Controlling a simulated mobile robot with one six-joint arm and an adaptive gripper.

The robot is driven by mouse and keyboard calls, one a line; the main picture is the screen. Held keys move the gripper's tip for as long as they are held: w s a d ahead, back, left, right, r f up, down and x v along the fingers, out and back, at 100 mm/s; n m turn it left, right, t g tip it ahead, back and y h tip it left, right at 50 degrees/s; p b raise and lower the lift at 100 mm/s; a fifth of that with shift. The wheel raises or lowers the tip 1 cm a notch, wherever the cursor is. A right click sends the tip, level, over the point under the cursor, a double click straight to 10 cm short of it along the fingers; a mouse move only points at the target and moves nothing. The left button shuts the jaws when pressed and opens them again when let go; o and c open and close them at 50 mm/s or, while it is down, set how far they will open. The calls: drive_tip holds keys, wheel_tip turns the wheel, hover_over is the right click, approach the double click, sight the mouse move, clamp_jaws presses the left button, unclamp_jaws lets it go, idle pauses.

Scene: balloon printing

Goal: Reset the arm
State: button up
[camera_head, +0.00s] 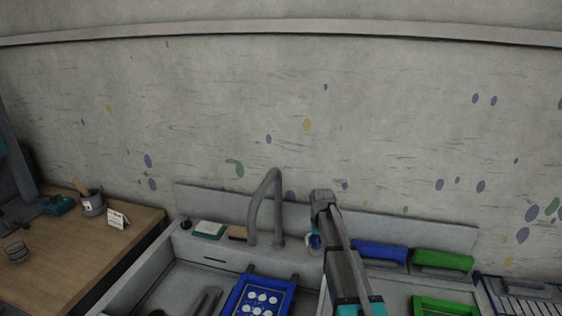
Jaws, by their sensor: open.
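My arm (345,270) rises from the bottom edge, right of the middle, in front of the sink. Its bent top joint (322,197) stands against the grey wall, just right of the tap. A small blue and teal part (314,240) shows beside the arm, partly hidden by it. I cannot make out my gripper or its fingers in this view. Nothing held can be seen.
A curved tap (262,205) stands at the sink's (178,272) back. A blue screen frame (262,297) with white dots lies in front. Blue (380,250) and green (442,260) blocks sit at right. A wooden table (75,255) with a cup (92,203) stands at left.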

drive_tip(key=shift+n, duration=0.4)
drive_tip(key=s, duration=1.7)
drive_tip(key=s+a, duration=0.1)
drive_tip(key=s, duration=0.8)
drive_tip(key=shift+s, duration=0.15)
